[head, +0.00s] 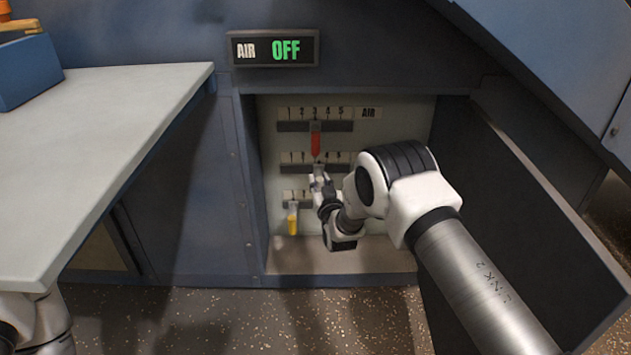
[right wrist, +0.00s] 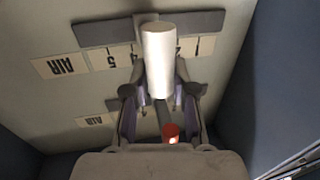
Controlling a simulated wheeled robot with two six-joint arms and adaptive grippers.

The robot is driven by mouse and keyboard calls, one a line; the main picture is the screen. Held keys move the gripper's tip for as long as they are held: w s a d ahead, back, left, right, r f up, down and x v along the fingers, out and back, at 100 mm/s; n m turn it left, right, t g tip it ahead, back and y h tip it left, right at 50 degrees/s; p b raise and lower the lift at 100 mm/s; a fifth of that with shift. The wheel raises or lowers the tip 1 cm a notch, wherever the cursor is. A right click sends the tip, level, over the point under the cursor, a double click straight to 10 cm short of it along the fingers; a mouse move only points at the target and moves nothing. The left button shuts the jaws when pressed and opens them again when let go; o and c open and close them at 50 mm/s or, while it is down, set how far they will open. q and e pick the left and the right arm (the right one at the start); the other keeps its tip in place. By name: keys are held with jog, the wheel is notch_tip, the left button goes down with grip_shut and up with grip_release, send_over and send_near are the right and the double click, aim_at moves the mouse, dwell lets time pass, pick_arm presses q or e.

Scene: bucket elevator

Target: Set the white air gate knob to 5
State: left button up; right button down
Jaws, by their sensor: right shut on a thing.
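The white air gate knob (right wrist: 158,62) is a pale cylinder on the middle slider row, seen upside down in the right wrist view. It stands around 3, with the 5 to its left and the 1 to its right there. My right gripper (right wrist: 160,98) is shut on it, one finger on each side. In the head view my right gripper (head: 319,182) reaches into the open cabinet at the middle row and largely hides the knob. The AIR display (head: 273,49) above the cabinet reads OFF in green. My left gripper is out of view.
A red knob (head: 316,144) hangs from the top row near 3, close above my right gripper. A yellow knob (head: 293,220) is on the bottom row near 1. The open cabinet door (head: 530,220) stands to the right. A grey table (head: 100,130) is at left.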

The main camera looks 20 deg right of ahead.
jog(key=s+d+p, duration=0.1)
jog(key=d, duration=0.5)
jog(key=shift+s+f+p, duration=0.15)
jog(key=shift+s+p, duration=0.2)
jog(key=shift+s, duration=0.05)
jog(key=c, duration=1.1)
grip_release()
jog(key=shift+o, duration=0.8)
jog(key=shift+d, duration=0.15)
jog(key=s+a, duration=0.1)
jog(key=s, duration=1.1)
